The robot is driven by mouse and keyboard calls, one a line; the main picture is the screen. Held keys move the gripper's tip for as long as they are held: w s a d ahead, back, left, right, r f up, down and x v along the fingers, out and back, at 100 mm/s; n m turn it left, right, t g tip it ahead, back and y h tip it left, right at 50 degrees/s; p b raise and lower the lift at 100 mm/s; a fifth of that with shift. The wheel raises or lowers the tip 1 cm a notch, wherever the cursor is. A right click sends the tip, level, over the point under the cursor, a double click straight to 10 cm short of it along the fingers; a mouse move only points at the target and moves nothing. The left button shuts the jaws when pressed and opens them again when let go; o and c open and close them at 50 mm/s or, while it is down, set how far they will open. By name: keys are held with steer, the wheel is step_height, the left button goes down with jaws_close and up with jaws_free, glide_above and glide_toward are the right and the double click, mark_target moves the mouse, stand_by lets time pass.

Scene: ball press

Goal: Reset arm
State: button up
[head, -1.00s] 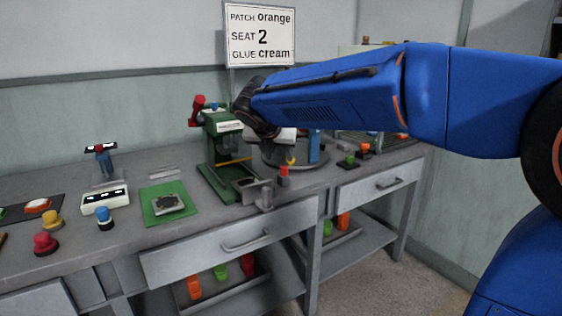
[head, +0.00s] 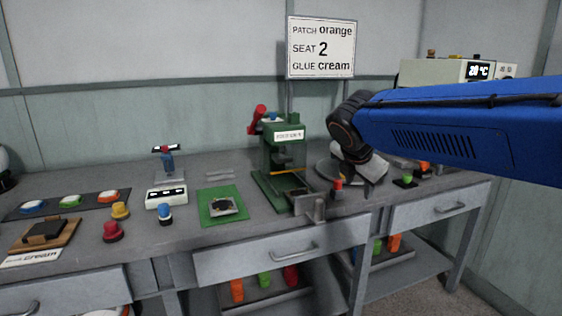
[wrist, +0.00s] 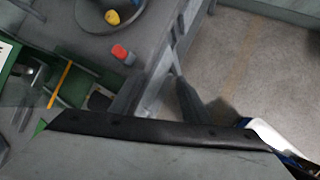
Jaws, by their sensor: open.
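My blue arm reaches in from the right in the head view, and its black wrist bends down right of the green press (head: 283,170). My gripper (head: 368,188) hangs there over the front part of the bench, near a small red-topped piece (head: 338,184). It is open, with nothing seen between its fingers; the fingertips are hard to make out. In the wrist view the dark gripper body crosses the lower part, with the red-topped piece (wrist: 122,54) and the press (wrist: 70,75) beyond it.
A grey round turntable (head: 322,170) sits behind my gripper. A grey upright bracket (head: 308,207) stands at the bench's front edge. Open floor (wrist: 265,65) shows to the right.

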steer(key=s+d+f+m+y, duration=0.1)
steer(key=s+d+f+m, duration=0.1)
steer(key=s+f+m, duration=0.3)
steer(key=s+d+f+m+g+y, duration=0.1)
steer(key=s+d+f+m, duration=0.1)
steer(key=s+f+m, duration=0.4)
steer(key=s+d+f+m+g+y, duration=0.1)
steer(key=s+f+m, duration=0.4)
steer(key=s+m, duration=0.8)
steer(key=s+d, duration=0.1)
steer(key=s, duration=0.2)
steer(key=shift+s+f+y, duration=0.3)
steer(key=shift+f, duration=0.1)
